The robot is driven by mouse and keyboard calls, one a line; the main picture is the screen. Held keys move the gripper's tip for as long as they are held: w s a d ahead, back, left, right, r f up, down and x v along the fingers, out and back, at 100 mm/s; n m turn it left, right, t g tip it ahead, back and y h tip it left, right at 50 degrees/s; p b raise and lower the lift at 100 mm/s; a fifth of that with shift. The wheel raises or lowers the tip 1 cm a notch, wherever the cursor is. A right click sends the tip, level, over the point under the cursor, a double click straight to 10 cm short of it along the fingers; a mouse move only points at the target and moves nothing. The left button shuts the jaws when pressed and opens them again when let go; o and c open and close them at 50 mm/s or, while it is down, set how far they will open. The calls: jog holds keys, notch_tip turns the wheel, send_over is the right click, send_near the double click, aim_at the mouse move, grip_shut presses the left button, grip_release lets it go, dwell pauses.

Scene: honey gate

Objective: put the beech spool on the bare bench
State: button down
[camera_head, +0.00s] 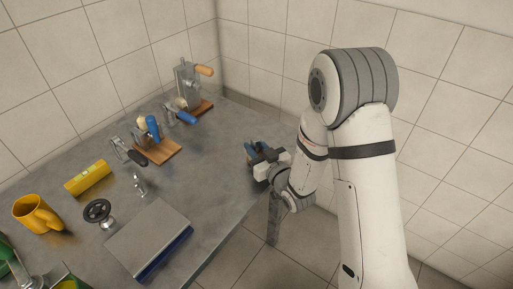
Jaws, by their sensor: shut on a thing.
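My gripper (262,163) is at the right end of the grey bench (215,165), close to its edge. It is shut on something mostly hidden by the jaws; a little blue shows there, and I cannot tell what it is. I cannot pick out the beech spool for sure. A pale rounded piece (141,122) shows at a blue-handled device on a wooden board (160,152). Another pale piece (181,102) shows by a second blue-handled device (182,116) behind it.
A grey upright device with a wooden handle (187,82) stands at the back. A yellow block (88,178), yellow mug (38,213), black handwheel (98,211) and grey flat box (148,236) occupy the left and front. The bench's middle right is bare.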

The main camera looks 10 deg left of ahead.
aim_at(259, 149)
jog(key=shift+f+b, duration=0.25)
jog(key=shift+b, duration=0.05)
jog(key=c, duration=1.1)
grip_release()
jog(key=shift+c, duration=0.2)
jog(key=shift+r, duration=0.1)
jog(key=shift+r+p, duration=0.2)
jog(key=shift+p, duration=0.25)
jog(key=v, duration=0.6)
jog(key=shift+s+d+r, duration=0.15)
jog(key=shift+s+d, duration=0.05)
jog(key=shift+d, duration=0.05)
jog(key=p, duration=0.2)
jog(key=shift+s+d+p, duration=0.25)
jog(key=shift+d+p, duration=0.05)
jog(key=shift+p, duration=0.05)
jog(key=p+v, duration=0.1)
jog(key=p, duration=0.2)
jog(key=shift+s+d+r+p, duration=0.1)
jog(key=shift+s+d+p, duration=0.15)
jog(key=shift+s+p, duration=0.1)
jog(key=shift+s+d+f+p, duration=0.2)
jog(key=shift+s+d+p, duration=0.3)
jog(key=shift+p, duration=0.2)
jog(key=shift+s+d+f+p, duration=0.15)
jog(key=shift+s+d+p, duration=0.4)
jog(key=shift+p, duration=0.1)
